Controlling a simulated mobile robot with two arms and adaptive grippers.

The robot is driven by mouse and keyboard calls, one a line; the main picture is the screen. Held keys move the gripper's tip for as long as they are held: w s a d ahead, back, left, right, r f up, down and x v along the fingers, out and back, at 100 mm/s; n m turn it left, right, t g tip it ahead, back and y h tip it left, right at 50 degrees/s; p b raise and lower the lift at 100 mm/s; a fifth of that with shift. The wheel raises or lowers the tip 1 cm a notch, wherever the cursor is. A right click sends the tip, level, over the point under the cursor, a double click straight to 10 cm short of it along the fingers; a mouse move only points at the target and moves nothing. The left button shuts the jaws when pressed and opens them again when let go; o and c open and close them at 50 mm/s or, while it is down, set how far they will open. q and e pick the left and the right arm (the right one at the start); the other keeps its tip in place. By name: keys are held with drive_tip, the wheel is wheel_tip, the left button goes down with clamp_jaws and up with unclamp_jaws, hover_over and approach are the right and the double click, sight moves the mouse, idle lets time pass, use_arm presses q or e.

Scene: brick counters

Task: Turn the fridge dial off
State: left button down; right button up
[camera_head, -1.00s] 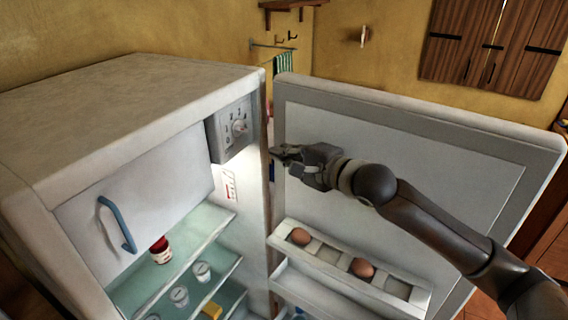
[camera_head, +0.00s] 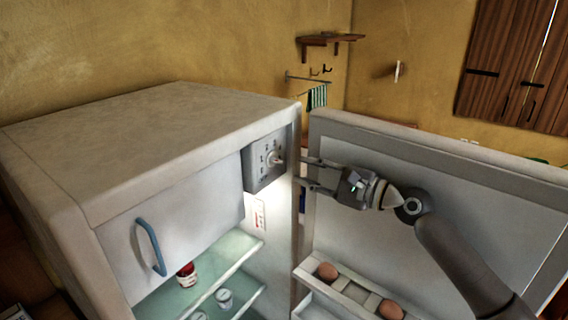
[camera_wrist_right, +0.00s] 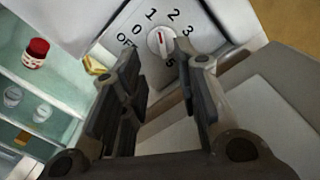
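The fridge dial (camera_head: 275,157) is a round light knob on a grey control panel (camera_head: 252,172), inside the open fridge at the upper right. In the right wrist view the dial (camera_wrist_right: 161,42) shows a red mark pointing up, roughly between 1 and 2; OFF is printed to its left. My right gripper (camera_head: 305,174) is open and empty, its fingers pointing left at the panel. In the right wrist view the fingers (camera_wrist_right: 157,54) spread either side of the dial's lower part, seemingly short of it; contact cannot be told. My left gripper is not in view.
The open fridge door (camera_head: 440,175) stands close behind and beside my right arm, with eggs (camera_head: 327,271) in its rack. A freezer flap (camera_head: 185,225) with a blue handle is left of the dial. Glass shelves (camera_head: 215,270) hold a red-lidded jar (camera_head: 187,274) and cups.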

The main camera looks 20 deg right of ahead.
sight(278, 161)
drive_tip(key=p+x, duration=0.3)
drive_tip(key=x, duration=0.3)
drive_tip(key=shift+w+a+r, duration=0.1)
drive_tip(key=shift+w+r, duration=0.1)
drive_tip(key=shift+w+a+f, duration=0.15)
drive_tip(key=shift+w+a, duration=0.2)
drive_tip(key=shift+w, duration=0.15)
clamp_jaws()
